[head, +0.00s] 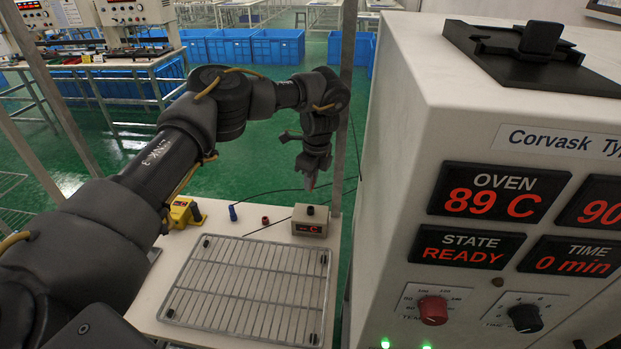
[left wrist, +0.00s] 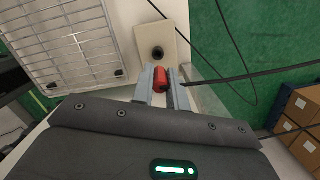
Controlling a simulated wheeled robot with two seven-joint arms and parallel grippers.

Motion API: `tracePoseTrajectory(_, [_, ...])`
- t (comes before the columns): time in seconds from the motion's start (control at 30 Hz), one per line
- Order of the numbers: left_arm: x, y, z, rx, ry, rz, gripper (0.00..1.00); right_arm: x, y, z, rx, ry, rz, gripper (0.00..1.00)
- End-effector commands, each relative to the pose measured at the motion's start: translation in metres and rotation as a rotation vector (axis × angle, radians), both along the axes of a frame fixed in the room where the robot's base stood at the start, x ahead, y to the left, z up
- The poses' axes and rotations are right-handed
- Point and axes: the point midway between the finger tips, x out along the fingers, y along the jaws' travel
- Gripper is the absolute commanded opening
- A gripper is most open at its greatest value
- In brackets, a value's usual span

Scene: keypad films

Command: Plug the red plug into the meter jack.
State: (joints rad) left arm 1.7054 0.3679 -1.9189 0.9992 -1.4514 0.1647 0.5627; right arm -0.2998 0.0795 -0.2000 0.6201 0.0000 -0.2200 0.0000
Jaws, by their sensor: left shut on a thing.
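The red plug (left wrist: 161,80) is between the fingers of my left gripper (left wrist: 160,76), which is shut on it. In the head view my left gripper (head: 311,180) points down above the meter (head: 310,229), with a clear gap below it. The meter is a small beige box with a red display. Its jack (head: 310,210) is a dark round socket on the top. In the left wrist view the jack (left wrist: 157,53) lies just beyond the plug's end, and the plug is apart from it. My right gripper is out of view.
A wire rack (head: 250,285) lies on the white table left of the meter. A blue piece (head: 232,213), a small dark red piece (head: 265,220) and a yellow tool (head: 184,212) stand behind it. The large oven (head: 395,190) rises close on the right.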

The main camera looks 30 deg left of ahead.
Motion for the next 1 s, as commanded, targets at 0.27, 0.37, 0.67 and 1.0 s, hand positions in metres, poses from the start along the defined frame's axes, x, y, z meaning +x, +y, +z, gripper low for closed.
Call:
tracePoseTrajectory(0.27, [-0.001, 0.0, -0.026, 0.0, 0.002, 0.001, 0.0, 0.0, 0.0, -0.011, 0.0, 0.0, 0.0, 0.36])
tracePoseTrajectory(0.37, [-0.001, 0.0, -0.036, 0.0, 0.002, 0.001, 0.0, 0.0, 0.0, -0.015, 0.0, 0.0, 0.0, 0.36])
tracePoseTrajectory(0.67, [0.0, 0.0, -0.05, 0.0, 0.0, 0.001, 0.0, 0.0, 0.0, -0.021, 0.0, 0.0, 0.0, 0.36])
tracePoseTrajectory(1.0, [-0.001, 0.0, -0.05, 0.0, 0.0, 0.001, 0.0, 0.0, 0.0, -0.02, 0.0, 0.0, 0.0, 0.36])
